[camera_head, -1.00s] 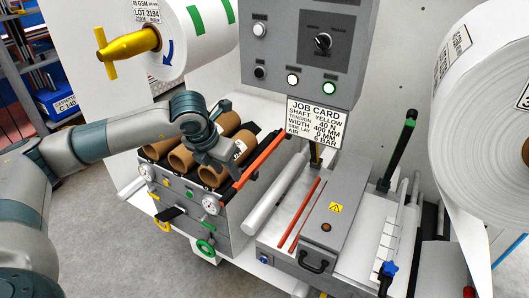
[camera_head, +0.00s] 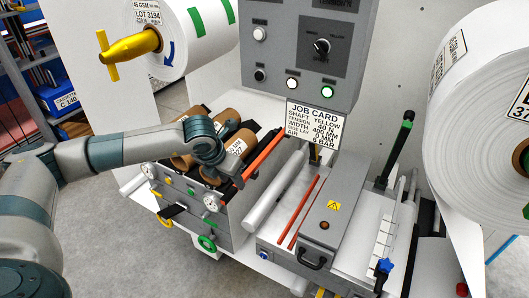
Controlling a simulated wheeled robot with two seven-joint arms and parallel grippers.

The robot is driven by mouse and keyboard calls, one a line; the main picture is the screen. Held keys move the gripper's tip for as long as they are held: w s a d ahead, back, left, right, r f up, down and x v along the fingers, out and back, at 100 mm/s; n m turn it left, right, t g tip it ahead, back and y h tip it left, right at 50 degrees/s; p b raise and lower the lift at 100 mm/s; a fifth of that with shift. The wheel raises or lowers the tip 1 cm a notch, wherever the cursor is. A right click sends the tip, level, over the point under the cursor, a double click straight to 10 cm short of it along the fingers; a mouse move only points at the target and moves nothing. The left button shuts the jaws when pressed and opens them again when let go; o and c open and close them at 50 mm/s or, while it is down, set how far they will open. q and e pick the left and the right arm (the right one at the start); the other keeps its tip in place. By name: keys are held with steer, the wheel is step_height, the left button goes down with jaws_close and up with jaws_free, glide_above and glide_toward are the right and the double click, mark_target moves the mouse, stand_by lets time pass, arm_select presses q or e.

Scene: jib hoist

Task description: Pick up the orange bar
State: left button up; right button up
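The orange bar (camera_head: 263,156) lies slanted along the right edge of the grey box that holds the brown cores, with a dark piece at its upper end. My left arm comes in from the left, and my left gripper (camera_head: 229,170) points down over the cores, close to the left of the bar's lower part. Its fingers are small, dark and partly hidden by the wrist, so I cannot tell whether they are open or touch the bar. My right gripper is out of view.
Several brown cores (camera_head: 236,146) lie under the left wrist. A thinner red-orange strip (camera_head: 304,212) lies beside a grey cover (camera_head: 327,215) on the right. A white roller (camera_head: 275,192) lies between. The job card (camera_head: 314,124) hangs above, and a large white roll (camera_head: 475,120) stands at the right.

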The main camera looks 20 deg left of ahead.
mark_target(234, 187)
arm_select(q)
steer(key=shift+p+x, duration=0.6)
steer(key=shift+x, duration=0.95)
steer(key=shift+s, duration=0.1)
steer(key=shift+a, duration=0.1)
jaws_close()
